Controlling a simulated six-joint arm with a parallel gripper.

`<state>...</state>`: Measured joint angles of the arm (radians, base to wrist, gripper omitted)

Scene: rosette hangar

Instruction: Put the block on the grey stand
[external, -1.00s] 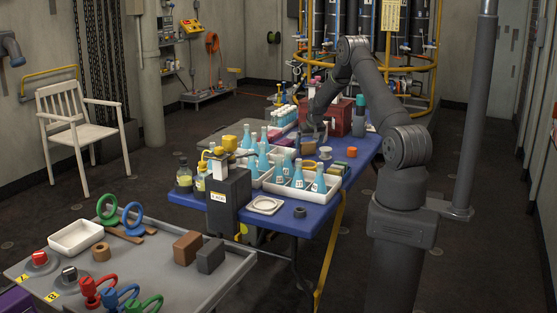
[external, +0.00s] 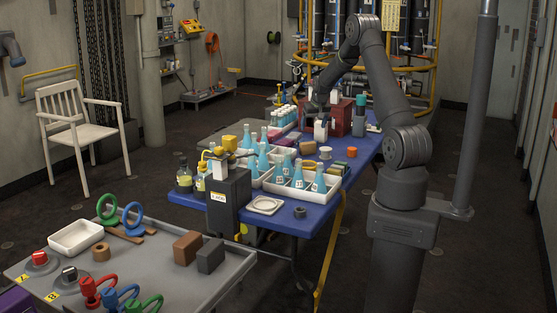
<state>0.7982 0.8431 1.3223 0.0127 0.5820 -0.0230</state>
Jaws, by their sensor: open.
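My gripper (external: 321,112) is open above the far part of the blue table, in front of the dark red box. A small whitish block-like piece (external: 320,131) stands upright just below the gripper; the fingers look clear of it. I cannot tell whether the whitish piece rests on a stand.
White trays (external: 330,193) with several blue flasks fill the table's middle. A dark red box (external: 341,118) stands behind the gripper. A spool (external: 325,153), a white dish (external: 265,205) and a dark ring (external: 300,212) are nearer. A grey bench (external: 150,280) is in front.

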